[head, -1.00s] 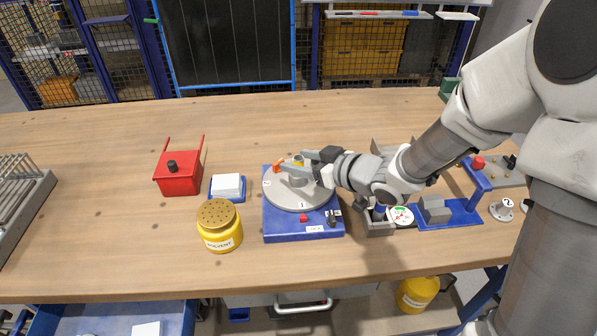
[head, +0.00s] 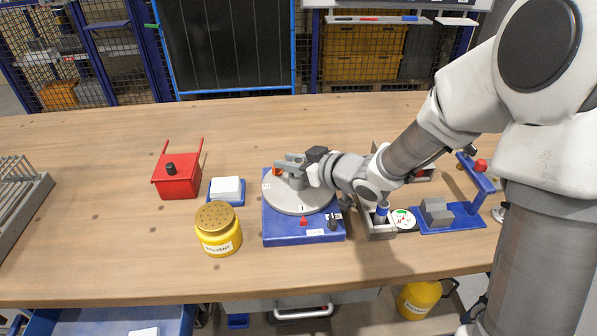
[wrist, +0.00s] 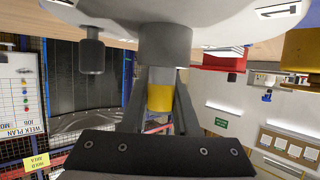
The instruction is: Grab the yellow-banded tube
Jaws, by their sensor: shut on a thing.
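The yellow-banded tube (wrist: 160,96) shows in the wrist view as a yellow band with a paler part. It adjoins a thick grey holder (wrist: 165,45) of the rotary jig. My gripper (wrist: 160,100) has one finger on each side of the band and is shut on the tube. In the head view my gripper (head: 283,163) reaches in from the right, low over the grey round plate (head: 302,207) of the jig. There the gripper hides the tube. The plate sits on a blue base (head: 290,236).
An orange part (head: 277,172) sits on the plate close to my fingers. A red box (head: 176,184), a white block on a blue tray (head: 226,187) and a yellow solvent jar (head: 218,237) stand left. A grey bin (head: 376,230) stands close right. The back table is clear.

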